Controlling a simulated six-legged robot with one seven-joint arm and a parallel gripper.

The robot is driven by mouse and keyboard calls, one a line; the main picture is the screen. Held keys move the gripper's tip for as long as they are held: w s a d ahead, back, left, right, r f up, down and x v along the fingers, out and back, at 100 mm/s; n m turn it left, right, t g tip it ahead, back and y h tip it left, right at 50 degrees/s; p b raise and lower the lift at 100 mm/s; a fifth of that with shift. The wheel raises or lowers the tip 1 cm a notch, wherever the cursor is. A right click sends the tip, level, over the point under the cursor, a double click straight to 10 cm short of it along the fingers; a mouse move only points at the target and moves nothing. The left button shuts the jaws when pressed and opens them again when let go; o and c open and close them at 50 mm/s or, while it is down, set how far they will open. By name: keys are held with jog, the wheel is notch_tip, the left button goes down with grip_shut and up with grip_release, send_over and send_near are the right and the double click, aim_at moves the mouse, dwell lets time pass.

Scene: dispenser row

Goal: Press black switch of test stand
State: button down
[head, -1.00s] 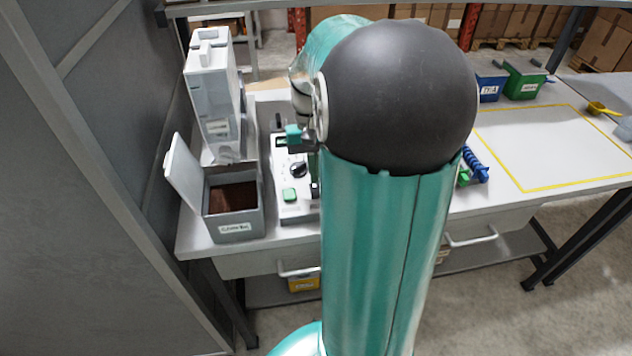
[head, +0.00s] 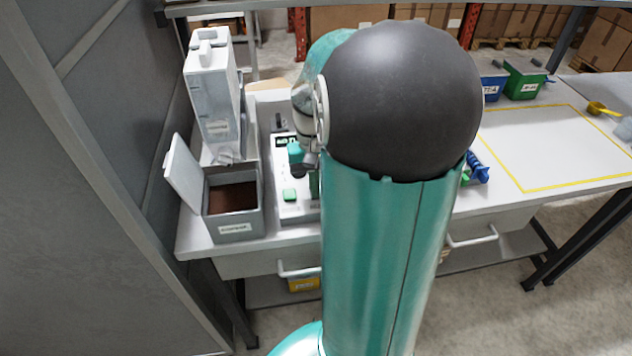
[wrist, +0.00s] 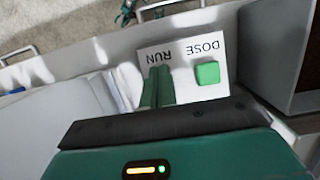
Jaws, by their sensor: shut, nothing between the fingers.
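The test stand appears to be the white control panel (head: 286,212) on the bench, partly hidden by my arm. It has a green square button (head: 290,194), a round black knob (head: 298,171) and a small display (head: 282,141). An upright black part (head: 279,122) stands behind the display. The wrist view shows the labels DOSE and RUN, with the green button (wrist: 208,73) by DOSE. My gripper (wrist: 158,86) is shut and empty, its green fingers over the panel beside RUN. They hide what lies under them; contact cannot be told. I cannot tell which black part is the switch.
Left of the panel are a grey open-lidded bin (head: 234,228) and a tall white dispenser (head: 212,95). Blue (head: 490,84) and green bins (head: 524,80) stand at the back right. A yellow-outlined area (head: 560,145) is mostly bare. A grey wall (head: 90,200) stands close on the left.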

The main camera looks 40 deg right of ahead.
jog(key=shift+w+d+r, duration=0.2)
jog(key=shift+w+d, duration=0.25)
jog(key=shift+w, duration=0.1)
jog(key=shift+r, duration=0.1)
jog(key=v, duration=1.4)
jog(key=shift+w+d, duration=0.2)
jog(key=shift+w, duration=0.05)
jog(key=shift+s, duration=0.7)
jog(key=shift+f, duration=0.2)
